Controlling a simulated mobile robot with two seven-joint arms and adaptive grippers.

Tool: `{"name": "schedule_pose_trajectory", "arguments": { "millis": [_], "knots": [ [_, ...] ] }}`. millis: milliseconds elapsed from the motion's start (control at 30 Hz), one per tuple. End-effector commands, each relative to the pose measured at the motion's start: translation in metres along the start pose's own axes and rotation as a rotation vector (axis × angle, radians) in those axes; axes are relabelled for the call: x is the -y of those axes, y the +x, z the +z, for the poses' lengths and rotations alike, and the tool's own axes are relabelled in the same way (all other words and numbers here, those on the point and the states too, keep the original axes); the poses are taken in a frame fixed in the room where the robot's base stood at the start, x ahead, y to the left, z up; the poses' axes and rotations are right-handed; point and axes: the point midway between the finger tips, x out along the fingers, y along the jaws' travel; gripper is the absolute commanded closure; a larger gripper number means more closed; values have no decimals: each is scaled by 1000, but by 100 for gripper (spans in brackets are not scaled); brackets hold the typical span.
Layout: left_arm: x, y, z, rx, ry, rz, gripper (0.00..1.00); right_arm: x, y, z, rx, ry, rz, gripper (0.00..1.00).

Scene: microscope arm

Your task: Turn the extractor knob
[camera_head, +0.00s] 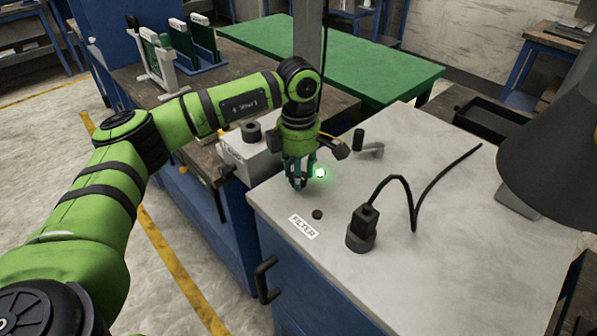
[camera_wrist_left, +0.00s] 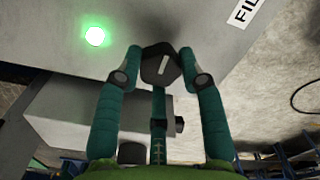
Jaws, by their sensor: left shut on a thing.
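The extractor knob (camera_wrist_left: 161,66) is dark and faceted with a white pointer line, and it shows in the left wrist view on the grey cabinet face. My left gripper (camera_wrist_left: 163,74) has its teal fingers closed around the knob, one on each side. In the head view my left gripper (camera_head: 299,178) points down at the near left part of the cabinet top, and its fingers hide the knob there. A lit green lamp (camera_head: 320,173) is just right of the fingers. It also glows in the left wrist view (camera_wrist_left: 95,36). My right gripper is not in view.
The cabinet top (camera_head: 450,250) carries a FILTER label (camera_head: 303,227), a small dark button (camera_head: 317,214) and a black plug with a curved cable (camera_head: 361,228). A black lever (camera_head: 359,142) stands behind the gripper. A grey box (camera_head: 250,150) is left. A dark lamp shade overhangs at right.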

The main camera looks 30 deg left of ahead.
Motion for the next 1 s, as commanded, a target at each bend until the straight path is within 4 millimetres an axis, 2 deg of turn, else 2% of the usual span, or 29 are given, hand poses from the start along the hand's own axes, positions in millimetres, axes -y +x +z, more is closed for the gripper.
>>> {"name": "schedule_pose_trajectory", "arguments": {
  "millis": [233,267,300,600,733,867,1000],
  "knots": [
    [2,2,0,-3,4,-5,94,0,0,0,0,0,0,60],
    [2,2,0,-3,4,-5,49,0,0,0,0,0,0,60],
    [1,2,0,-3,4,-5,37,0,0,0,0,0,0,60],
    [0,0,0,0,1,-2,37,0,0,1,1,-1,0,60],
    [0,-7,1,2,1,1,37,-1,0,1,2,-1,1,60],
    [0,-28,1,3,1,2,37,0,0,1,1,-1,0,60],
    [0,-59,1,4,2,2,37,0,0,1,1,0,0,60]
  ]
}}
